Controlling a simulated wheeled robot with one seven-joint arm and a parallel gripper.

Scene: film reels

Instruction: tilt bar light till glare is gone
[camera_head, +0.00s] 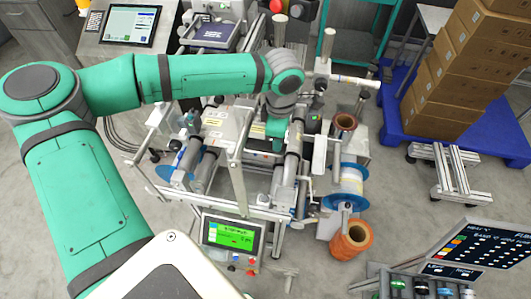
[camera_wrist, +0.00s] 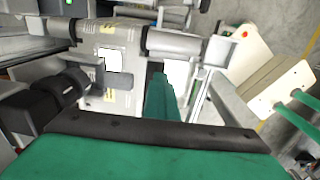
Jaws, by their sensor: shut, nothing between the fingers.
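My gripper (camera_head: 275,130) points down among the rollers of the film machine. Its narrow green end shows in the middle of the wrist view (camera_wrist: 160,98), shut and empty. Printed film (camera_wrist: 122,92) runs over the rollers left of it, with a bright white patch (camera_wrist: 121,61) on it; I cannot tell whether that is glare or a label. I cannot single out the bar light for sure. A grey horizontal bar (camera_wrist: 175,45) crosses above my gripper in the wrist view. Whether my gripper touches it cannot be told.
A screen with a green display (camera_head: 232,236) stands at the machine's front. Blue-flanged reels (camera_head: 349,186) and an orange reel (camera_head: 351,240) sit on the right. Cartons (camera_head: 470,65) on a blue pallet (camera_head: 432,140) stand at back right. Rollers and frame bars crowd my gripper.

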